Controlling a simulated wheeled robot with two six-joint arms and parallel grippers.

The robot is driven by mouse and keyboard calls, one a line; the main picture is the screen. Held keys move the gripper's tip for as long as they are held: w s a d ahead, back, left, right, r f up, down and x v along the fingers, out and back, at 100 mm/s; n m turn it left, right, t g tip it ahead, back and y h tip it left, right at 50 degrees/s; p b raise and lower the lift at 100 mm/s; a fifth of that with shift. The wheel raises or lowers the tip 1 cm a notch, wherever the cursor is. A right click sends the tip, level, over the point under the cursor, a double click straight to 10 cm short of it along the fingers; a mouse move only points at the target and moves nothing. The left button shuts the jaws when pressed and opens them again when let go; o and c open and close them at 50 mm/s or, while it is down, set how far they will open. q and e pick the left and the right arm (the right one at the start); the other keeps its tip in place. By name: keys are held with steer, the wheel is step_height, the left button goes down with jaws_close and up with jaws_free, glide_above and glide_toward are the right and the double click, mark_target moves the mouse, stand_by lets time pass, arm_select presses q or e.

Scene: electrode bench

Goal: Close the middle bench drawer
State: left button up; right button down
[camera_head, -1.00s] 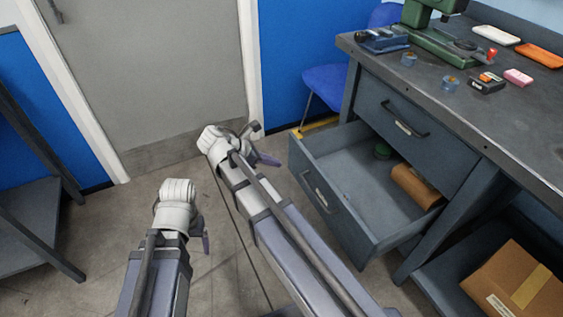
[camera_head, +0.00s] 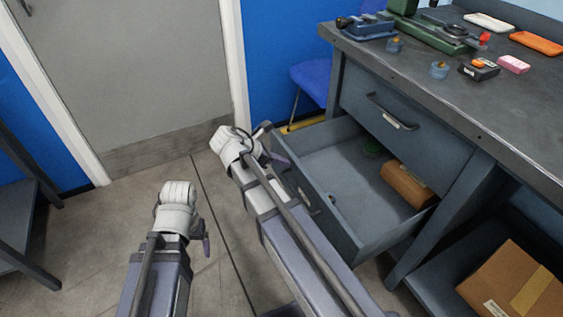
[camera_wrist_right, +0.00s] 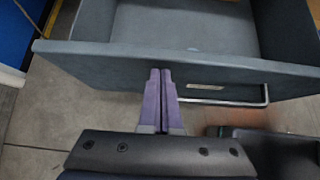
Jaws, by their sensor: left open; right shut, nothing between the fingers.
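The open bench drawer (camera_head: 330,218) sticks out below a shut upper drawer (camera_head: 392,118). My right gripper (camera_head: 283,158) is shut and empty at the drawer's front. In the right wrist view its purple fingers (camera_wrist_right: 160,74) point at the outer face, left of the handle; whether they touch it I cannot tell. My left gripper (camera_head: 206,244) is open and empty, left of the drawer over the floor.
The bench top (camera_head: 420,72) carries a green machine (camera_head: 432,36), a blue device (camera_head: 365,27) and several small items. A cardboard box (camera_head: 512,285) sits on a low shelf at right. A blue chair (camera_head: 312,80) stands behind the drawer.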

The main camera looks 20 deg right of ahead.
steer(key=w+d, duration=0.2)
steer(key=d, duration=2.7)
steer(key=shift+w+d, duration=0.2)
steer(key=shift+d, duration=0.1)
steer(key=shift+d+r, duration=0.1)
steer(key=s+a+r+p, duration=0.1)
steer(key=a+r+p, duration=0.5)
steer(key=a, duration=0.6)
steer(key=shift+r+p, duration=0.25)
steer(key=shift+p, duration=0.2)
